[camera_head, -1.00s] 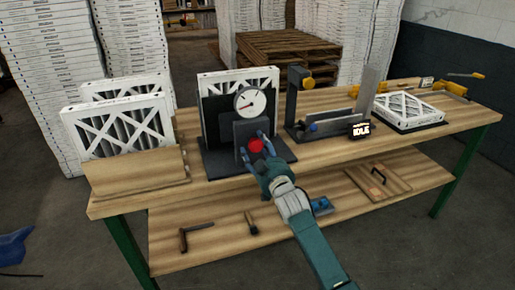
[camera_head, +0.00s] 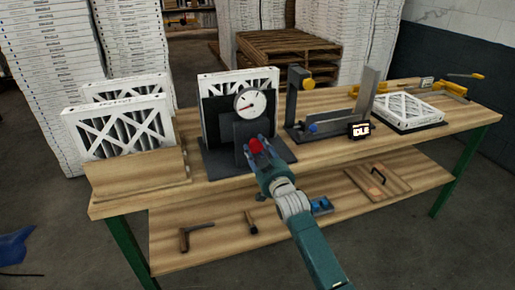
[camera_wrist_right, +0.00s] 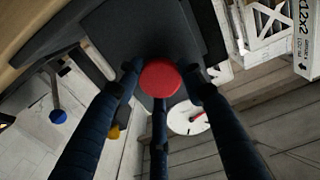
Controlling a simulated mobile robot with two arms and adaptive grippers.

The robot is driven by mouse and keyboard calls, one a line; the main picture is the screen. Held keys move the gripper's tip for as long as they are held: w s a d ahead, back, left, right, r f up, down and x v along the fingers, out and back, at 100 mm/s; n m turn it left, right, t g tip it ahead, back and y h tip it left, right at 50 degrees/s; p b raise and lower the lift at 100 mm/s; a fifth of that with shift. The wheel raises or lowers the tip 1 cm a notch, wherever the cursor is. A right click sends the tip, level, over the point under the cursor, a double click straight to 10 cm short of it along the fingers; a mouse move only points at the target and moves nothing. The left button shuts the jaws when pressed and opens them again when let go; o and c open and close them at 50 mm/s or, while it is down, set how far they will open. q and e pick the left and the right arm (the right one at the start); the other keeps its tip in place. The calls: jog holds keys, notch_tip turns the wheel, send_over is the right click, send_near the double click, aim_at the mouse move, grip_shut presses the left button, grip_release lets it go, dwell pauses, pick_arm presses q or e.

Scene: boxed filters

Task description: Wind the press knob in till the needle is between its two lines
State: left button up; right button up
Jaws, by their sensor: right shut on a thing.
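The red press knob (camera_head: 256,145) sticks out from the front of a dark press (camera_head: 250,128) on the workbench. My right gripper (camera_head: 257,147) is shut on the knob, its blue fingers around the rim. In the right wrist view the round red knob (camera_wrist_right: 160,79) shows between the dark fingers. A white round gauge (camera_head: 250,102) stands above the knob and also shows in the wrist view (camera_wrist_right: 188,118). Its needle is visible, but the two lines are too small to place it against. A white pleated filter (camera_head: 240,78) stands behind the press. My left gripper is not identifiable in view.
Boxed filters (camera_head: 122,128) stand in a wooden holder (camera_head: 135,172) at left. To the right are a dark stand with a blue knob (camera_head: 312,127), a small display (camera_head: 360,130) and a flat filter (camera_head: 408,110). Tools lie on the lower shelf (camera_head: 285,238).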

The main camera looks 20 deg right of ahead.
jog(key=m, duration=0.3)
jog(key=shift+m+p, duration=0.3)
jog(key=shift+p, duration=0.05)
jog(key=shift+m, duration=1.8)
jog(key=shift+f, duration=0.1)
jog(key=o, duration=1.2)
jog(key=s, duration=1.2)
jog(key=shift+d, duration=0.2)
